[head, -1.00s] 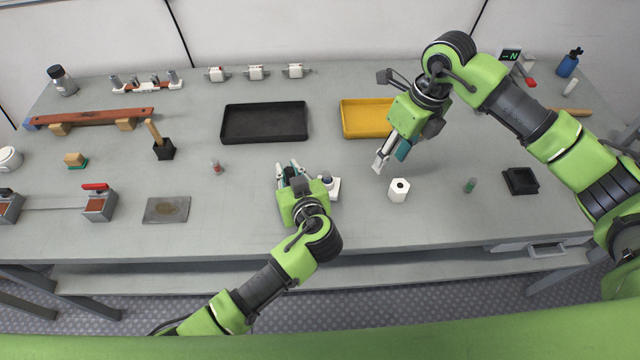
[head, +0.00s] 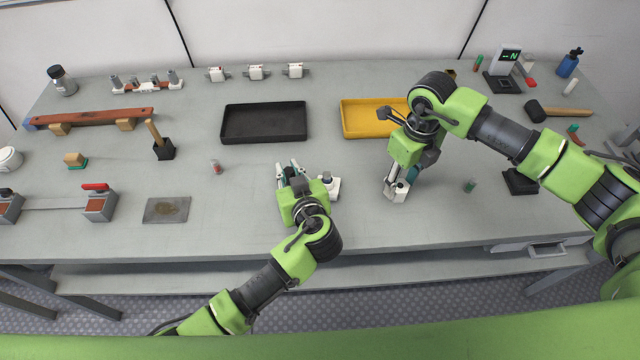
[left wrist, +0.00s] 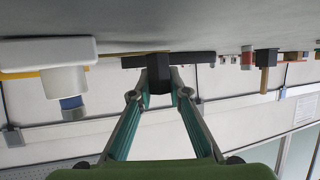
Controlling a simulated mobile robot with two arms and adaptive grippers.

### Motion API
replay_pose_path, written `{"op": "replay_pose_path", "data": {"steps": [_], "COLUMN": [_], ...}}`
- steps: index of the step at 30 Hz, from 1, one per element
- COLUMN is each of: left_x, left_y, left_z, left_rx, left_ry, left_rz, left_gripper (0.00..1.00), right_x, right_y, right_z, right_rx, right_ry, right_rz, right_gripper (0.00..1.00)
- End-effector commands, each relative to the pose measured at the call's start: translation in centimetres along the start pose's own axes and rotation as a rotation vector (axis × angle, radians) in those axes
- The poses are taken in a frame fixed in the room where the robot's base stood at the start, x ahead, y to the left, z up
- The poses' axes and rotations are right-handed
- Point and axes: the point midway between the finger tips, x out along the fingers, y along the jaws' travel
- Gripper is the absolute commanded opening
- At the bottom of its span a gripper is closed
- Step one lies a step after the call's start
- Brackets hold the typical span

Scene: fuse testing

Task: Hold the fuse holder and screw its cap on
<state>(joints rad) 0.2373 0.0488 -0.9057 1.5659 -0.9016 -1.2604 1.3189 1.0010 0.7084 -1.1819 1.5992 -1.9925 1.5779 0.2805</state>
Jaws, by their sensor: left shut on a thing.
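The fuse holder (head: 333,189) is a small white base with a round upright part and a bluish top. It stands on the table just right of my left gripper (head: 289,170). In the left wrist view the holder (left wrist: 66,80) is upside down, left of the left gripper's fingers (left wrist: 158,82). The white cap (head: 400,193), partly hidden, stands on the table at the fingertips of my right gripper (head: 394,190). Whether the right fingers have closed on it is unclear.
A black tray (head: 263,139) and a yellow tray (head: 372,133) lie behind. Small cylinders lie left (head: 215,168) and right (head: 469,187) of the grippers. A black block (head: 520,183) is partly under my right arm. The front middle is clear.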

Motion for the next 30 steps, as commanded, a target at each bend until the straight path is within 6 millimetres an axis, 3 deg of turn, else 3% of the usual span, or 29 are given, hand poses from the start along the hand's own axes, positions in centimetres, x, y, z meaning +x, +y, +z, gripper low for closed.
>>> {"op": "replay_pose_path", "data": {"steps": [8, 12, 20, 30], "left_x": [0.1, 0.1, 0.1, 0.1], "left_y": [-0.1, -0.1, -0.1, -0.1], "left_z": [0.3, 0.3, 0.3, 0.3], "left_rx": [0.004, 0.004, 0.004, 0.004], "left_ry": [-0.005, -0.005, -0.005, -0.005], "left_rz": [-0.003, -0.003, -0.003, -0.003], "left_gripper": [0.0, 0.0, 0.0, 0.0], "right_x": [0.2, 0.2, -0.5, -4.7], "right_y": [0.0, 0.0, -0.1, 0.0], "right_z": [0.0, 0.0, 0.1, 0.1], "right_rx": [0.0, 0.0, 0.001, 0.0], "right_ry": [-0.001, -0.001, -0.003, -0.003], "right_rz": [0.0, 0.0, -0.001, -0.001], "right_gripper": [0.4, 0.09, 0.09, 0.09]}}
